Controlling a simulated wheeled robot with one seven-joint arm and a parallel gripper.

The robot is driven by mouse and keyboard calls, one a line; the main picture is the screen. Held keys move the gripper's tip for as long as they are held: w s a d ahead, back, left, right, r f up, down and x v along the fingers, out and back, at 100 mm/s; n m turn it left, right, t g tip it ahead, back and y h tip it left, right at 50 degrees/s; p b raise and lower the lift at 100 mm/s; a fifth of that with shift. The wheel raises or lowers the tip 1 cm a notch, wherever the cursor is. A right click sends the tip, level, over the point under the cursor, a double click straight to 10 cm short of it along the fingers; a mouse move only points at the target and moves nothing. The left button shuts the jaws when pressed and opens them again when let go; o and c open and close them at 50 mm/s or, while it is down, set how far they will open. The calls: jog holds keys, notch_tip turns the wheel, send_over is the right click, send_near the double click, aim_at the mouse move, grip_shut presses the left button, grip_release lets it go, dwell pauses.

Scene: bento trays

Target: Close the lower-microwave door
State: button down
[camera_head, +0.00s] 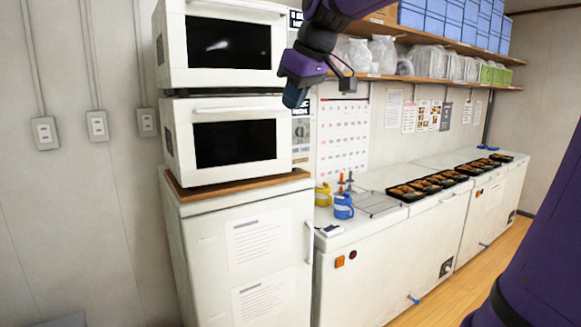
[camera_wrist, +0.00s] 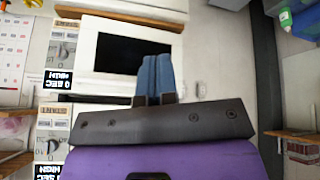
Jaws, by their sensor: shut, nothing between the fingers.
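The lower microwave (camera_head: 171,150) is white and sits on a brown board under a second microwave. Its door (camera_head: 282,150) has a dark window and a bar handle (camera_head: 238,110) along the top. The door looks nearly in line with the body; I cannot tell if it is fully flush. The wrist view shows this door (camera_wrist: 85,60) upside down, with the control panel (camera_wrist: 60,45) at left. My gripper (camera_head: 294,97) is shut and empty, pointing down near the right side of the microwaves. Its blue fingers (camera_wrist: 155,75) overlap the door window in the wrist view; contact is unclear.
The upper microwave (camera_head: 172,45) stands directly above, its door looking shut. A white fridge (camera_head: 200,250) supports both. At right, a long white counter (camera_head: 390,235) holds food trays (camera_head: 425,185) and blue and yellow items. A shelf (camera_head: 430,78) with bags runs above it.

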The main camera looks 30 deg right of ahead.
jog(key=s+a+f+m, duration=0.2)
jog(key=s+f, duration=0.5)
jog(key=s, duration=0.2)
jog(key=n+t+h, duration=0.3)
jog(key=n+t, duration=0.9)
jog(key=n, duration=0.2)
send_near(287, 162)
jog(key=w, duration=0.5)
jog(key=w+d, duration=0.1)
jog(key=w, duration=0.1)
jog(key=shift+w+f, duration=0.2)
jog(key=shift+f, duration=0.2)
jog(key=w+n+y, duration=0.1)
jog(key=w+y, duration=0.1)
jog(key=w, duration=0.1)
jog(key=shift+w+d, duration=0.15)
jog(key=shift+w, duration=0.2)
jog(key=shift+w+r+n+y, duration=0.1)
jog(key=shift+r+n+y, duration=0.25)
jog(key=shift+y, duration=0.15)
